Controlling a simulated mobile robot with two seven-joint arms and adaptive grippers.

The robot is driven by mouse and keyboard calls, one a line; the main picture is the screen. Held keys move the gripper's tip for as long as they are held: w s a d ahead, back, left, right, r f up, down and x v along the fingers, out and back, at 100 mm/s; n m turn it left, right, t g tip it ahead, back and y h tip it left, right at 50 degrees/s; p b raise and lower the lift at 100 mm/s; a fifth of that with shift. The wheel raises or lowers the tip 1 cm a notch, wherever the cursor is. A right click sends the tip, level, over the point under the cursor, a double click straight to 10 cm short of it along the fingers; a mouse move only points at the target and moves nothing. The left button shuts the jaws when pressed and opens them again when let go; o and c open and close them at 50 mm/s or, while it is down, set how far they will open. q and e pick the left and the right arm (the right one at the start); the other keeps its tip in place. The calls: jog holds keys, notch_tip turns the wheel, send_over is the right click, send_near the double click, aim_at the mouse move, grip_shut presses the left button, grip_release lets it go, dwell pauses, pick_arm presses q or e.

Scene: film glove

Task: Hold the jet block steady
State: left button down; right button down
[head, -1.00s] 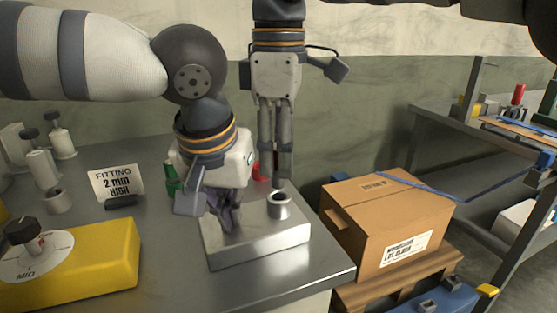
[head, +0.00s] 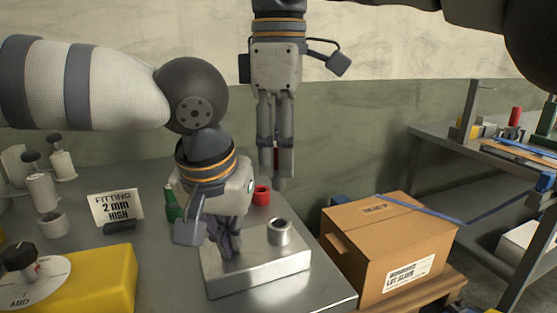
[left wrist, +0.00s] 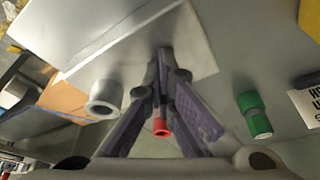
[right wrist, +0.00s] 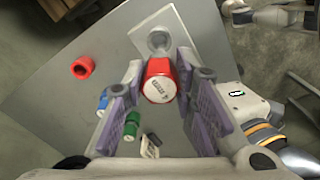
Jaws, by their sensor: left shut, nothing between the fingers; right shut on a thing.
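The jet block (head: 255,272) is a flat light metal block near the bench's front right corner, with a short metal ring (head: 279,232) standing on its right part. It also shows in the left wrist view (left wrist: 110,35). My left gripper (head: 228,254) is shut and empty, pointing down with its tips at the block's top, left of the ring; I cannot tell how firmly they touch. My right gripper (head: 278,180) is raised above and behind the block, shut on a red cylinder with a pale marked end (right wrist: 159,82).
A red fitting (head: 262,195) and a green one (head: 171,204) stand behind the block. A sign (head: 116,207) and a yellow box with a dial (head: 95,280) lie left. A cardboard box (head: 385,250) stands beyond the right edge.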

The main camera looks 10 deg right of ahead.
aim_at(278, 185)
pick_arm(q)
jog(key=shift+s+f, duration=0.15)
jog(key=shift+f, duration=0.45)
jog(key=shift+w+r, duration=0.2)
jog(key=shift+r, duration=2.75)
jog(key=shift+r, duration=0.1)
notch_tip(278, 185, up, 3)
jog(key=shift+f, duration=0.1)
